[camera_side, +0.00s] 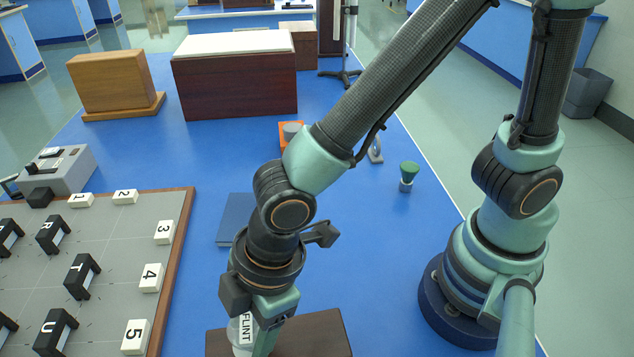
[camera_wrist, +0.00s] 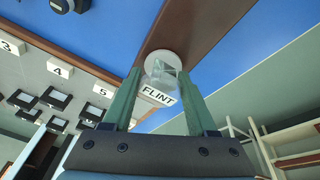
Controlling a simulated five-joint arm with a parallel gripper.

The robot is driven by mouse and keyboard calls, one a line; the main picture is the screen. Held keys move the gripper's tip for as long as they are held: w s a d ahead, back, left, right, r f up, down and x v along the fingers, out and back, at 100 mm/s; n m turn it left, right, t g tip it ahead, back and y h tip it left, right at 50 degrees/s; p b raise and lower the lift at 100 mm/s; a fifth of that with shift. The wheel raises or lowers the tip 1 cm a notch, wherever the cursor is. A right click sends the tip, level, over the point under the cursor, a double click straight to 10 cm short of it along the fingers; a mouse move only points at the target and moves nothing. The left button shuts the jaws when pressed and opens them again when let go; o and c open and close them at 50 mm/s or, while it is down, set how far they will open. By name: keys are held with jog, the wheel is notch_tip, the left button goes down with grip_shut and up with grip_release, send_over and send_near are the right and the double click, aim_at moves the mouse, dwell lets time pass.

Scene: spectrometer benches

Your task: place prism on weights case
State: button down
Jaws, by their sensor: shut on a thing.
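The prism (camera_wrist: 160,72) is a clear piece on a pale round base with a white FLINT label. In the side view the prism (camera_side: 237,332) is partly hidden by a finger. My gripper (camera_wrist: 158,80) is shut on it, one green finger on each side; in the side view my gripper (camera_side: 262,338) points down. A flat dark brown wooden box (camera_side: 318,338), which looks like the weights case, is at the bottom edge, under and behind the prism. The box also shows in the wrist view (camera_wrist: 213,20). I cannot tell whether the prism touches it.
A grey board (camera_side: 110,262) with numbered white blocks and black lettered holders lies left. A blue book-like item (camera_side: 235,218) lies behind my gripper. A green-topped piece (camera_side: 408,175) stands right. Large wooden boxes (camera_side: 235,85) stand at the back.

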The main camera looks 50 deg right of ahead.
jog(key=shift+f, duration=0.1)
jog(key=shift+c, duration=1)
grip_release()
jog(key=v, duration=1.2)
jog(key=w+d+r+m+t, duration=0.1)
jog(key=w+d+m, duration=0.2)
jog(key=d, duration=0.6)
jog(key=w+d+r+m+t+h, duration=0.1)
jog(key=w+d+m, duration=0.2)
jog(key=d+m, duration=0.4)
jog(key=w+d+r+m+t+h, duration=0.1)
jog(key=w+d+m, duration=0.2)
jog(key=d, duration=0.8)
jog(key=shift+w+d+r+m+t, duration=0.2)
jog(key=shift+w+d+m+t, duration=0.15)
jog(key=shift+m, duration=0.55)
jog(key=shift+s+a, duration=0.1)
